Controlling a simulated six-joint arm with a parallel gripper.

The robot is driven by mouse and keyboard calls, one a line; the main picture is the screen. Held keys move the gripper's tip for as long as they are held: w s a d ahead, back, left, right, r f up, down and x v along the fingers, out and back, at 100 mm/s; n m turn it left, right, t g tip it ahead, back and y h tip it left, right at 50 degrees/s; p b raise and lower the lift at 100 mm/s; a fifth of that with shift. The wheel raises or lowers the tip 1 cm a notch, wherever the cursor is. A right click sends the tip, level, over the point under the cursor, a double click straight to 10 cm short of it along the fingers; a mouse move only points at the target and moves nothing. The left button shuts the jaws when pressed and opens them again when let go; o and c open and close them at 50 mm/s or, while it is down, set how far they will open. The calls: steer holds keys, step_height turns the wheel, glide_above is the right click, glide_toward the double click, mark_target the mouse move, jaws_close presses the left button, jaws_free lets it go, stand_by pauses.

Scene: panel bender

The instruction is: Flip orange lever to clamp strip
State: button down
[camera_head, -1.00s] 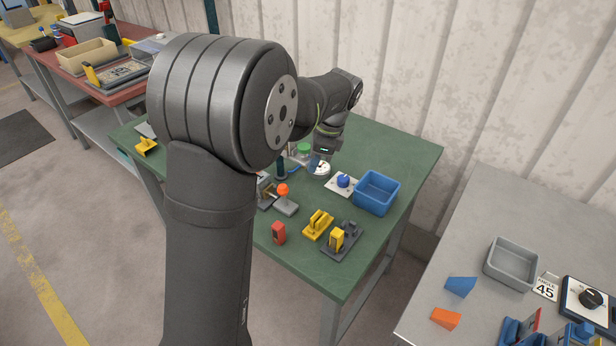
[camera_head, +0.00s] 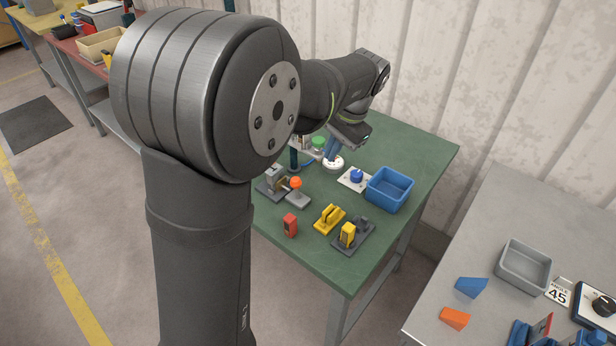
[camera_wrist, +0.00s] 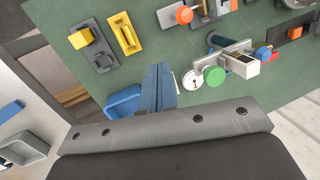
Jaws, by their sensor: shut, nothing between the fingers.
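The orange lever shows as an orange ball knob (camera_head: 295,183) above a grey base (camera_head: 298,199), beside a grey clamp-like block (camera_head: 272,179) on the green bench. In the wrist view the orange knob (camera_wrist: 184,14) is at the top edge, right of centre, with only part of the fixture in frame. I cannot make out the strip clearly. My gripper (camera_head: 332,155) is behind and right of the lever, over a white round piece, and apart from the lever. In the wrist view its blue fingers (camera_wrist: 158,84) are together and empty.
A green knob (camera_wrist: 214,75) and a white round piece (camera_wrist: 192,80) are just right of the fingers. A blue bin (camera_head: 390,188), a blue knob on a white plate (camera_head: 356,176), yellow fixtures (camera_head: 329,218) and a red block (camera_head: 290,225) stand around the bench (camera_head: 425,165).

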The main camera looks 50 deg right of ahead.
steer(key=n, duration=0.2)
glide_toward(297, 189)
steer(key=s+d+f, duration=0.1)
steer(key=s+f, duration=0.2)
steer(key=f, duration=0.2)
steer(key=shift+w+a+f, duration=0.1)
steer(key=shift+w+f, duration=0.05)
steer(key=shift+w, duration=0.65)
steer(key=shift+w+f, duration=0.15)
steer(key=shift+w, duration=0.65)
steer(key=w+g, duration=0.3)
steer(key=shift+w+r+g, duration=0.2)
steer(key=shift+g, duration=0.1)
steer(key=shift+w, duration=0.55)
steer(key=shift+s, duration=0.1)
